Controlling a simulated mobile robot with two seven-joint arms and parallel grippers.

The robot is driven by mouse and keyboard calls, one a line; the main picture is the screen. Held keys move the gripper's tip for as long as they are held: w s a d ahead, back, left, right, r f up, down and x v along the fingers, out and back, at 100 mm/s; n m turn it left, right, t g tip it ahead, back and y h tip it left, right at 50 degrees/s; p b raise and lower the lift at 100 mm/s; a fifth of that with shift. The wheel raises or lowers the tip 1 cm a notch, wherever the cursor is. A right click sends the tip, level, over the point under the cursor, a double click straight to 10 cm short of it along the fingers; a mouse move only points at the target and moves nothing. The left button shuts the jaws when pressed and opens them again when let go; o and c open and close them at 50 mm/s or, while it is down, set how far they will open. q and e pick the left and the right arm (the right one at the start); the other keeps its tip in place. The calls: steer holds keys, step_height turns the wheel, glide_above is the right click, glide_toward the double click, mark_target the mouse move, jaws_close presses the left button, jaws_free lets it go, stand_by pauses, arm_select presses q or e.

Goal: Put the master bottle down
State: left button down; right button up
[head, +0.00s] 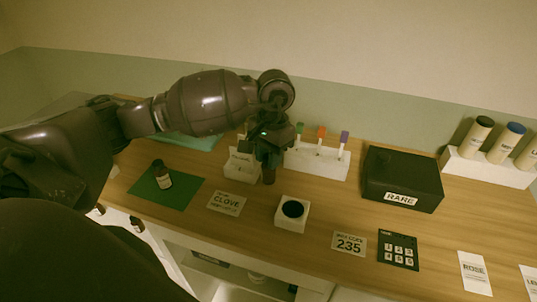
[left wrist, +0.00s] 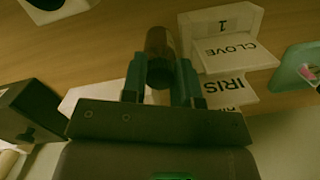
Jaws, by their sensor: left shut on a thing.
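My left gripper (head: 268,160) points down and is shut on a small brown bottle, the master bottle (head: 269,176). In the left wrist view the bottle (left wrist: 160,45) sits between the two fingers (left wrist: 161,80). It is over the wooden table, just right of a white card holder (head: 242,169). I cannot tell whether its base touches the table. A second dark bottle with a white label (head: 162,176) stands on a green mat (head: 185,193) to the left. My right gripper is not in view.
A white block with a dark round top (head: 291,213) stands in front of the gripper. A white rack with coloured vials (head: 318,163) is behind. A black RARE box (head: 402,178) stands to the right.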

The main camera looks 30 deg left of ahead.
arm_select(q)
steer(key=c, duration=1.2)
jaws_free()
